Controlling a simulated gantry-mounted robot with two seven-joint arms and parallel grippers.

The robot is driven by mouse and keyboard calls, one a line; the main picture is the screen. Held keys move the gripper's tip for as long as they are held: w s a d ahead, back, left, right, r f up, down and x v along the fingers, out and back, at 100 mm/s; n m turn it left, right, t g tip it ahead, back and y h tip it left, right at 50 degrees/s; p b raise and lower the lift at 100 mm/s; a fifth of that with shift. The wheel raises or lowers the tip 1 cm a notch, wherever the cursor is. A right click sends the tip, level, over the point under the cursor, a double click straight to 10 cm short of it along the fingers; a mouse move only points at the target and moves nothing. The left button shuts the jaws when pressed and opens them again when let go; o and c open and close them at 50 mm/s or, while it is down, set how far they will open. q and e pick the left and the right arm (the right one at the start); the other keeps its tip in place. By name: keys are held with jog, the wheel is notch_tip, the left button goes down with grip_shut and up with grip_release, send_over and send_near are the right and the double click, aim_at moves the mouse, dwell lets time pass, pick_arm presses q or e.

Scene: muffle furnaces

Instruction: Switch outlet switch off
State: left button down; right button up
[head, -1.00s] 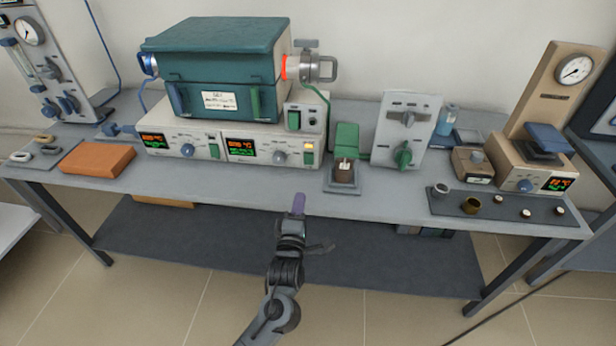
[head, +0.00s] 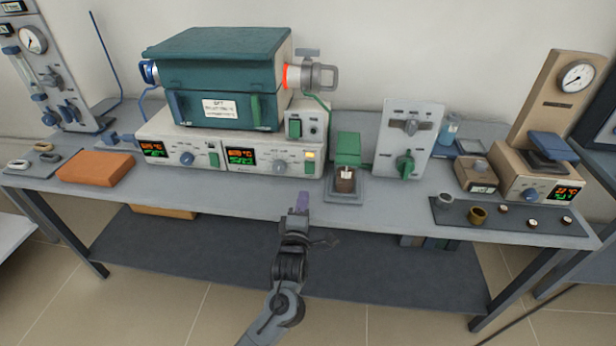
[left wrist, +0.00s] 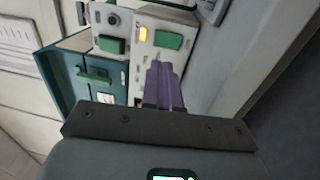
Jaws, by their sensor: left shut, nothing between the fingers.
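I cannot tell for certain which switch is the outlet switch. The right-hand furnace controller (head: 265,165) has a lit yellow lamp (head: 310,156) and a rocker switch (head: 309,168) at its right end. In the left wrist view the lamp (left wrist: 143,33) glows beside a green rocker (left wrist: 168,40). A small box (head: 306,122) above the controller has another green switch (head: 294,128) and a knob. My left gripper (head: 302,203) is shut and empty in front of the controller, over the bench's front edge. Its purple fingers (left wrist: 165,85) point toward the lamp and rocker, apparently apart from them. My right gripper is out of view.
The teal furnace (head: 220,75) sits on the controllers. A green-topped device (head: 347,150) and an upright panel with a green knob (head: 405,165) stand to the right. An orange block (head: 95,168) lies left. The bench front before the controllers is clear.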

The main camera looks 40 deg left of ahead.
pick_arm(q)
jog(key=b, duration=0.3)
send_near(310, 166)
jog(key=x, duration=0.5)
jog(key=shift+w+a+f, duration=0.1)
jog(key=shift+a, duration=0.1)
jog(key=shift+w+a+r+b, duration=0.2)
jog(key=shift+w+a+b, duration=0.2)
jog(key=shift+w, duration=0.25)
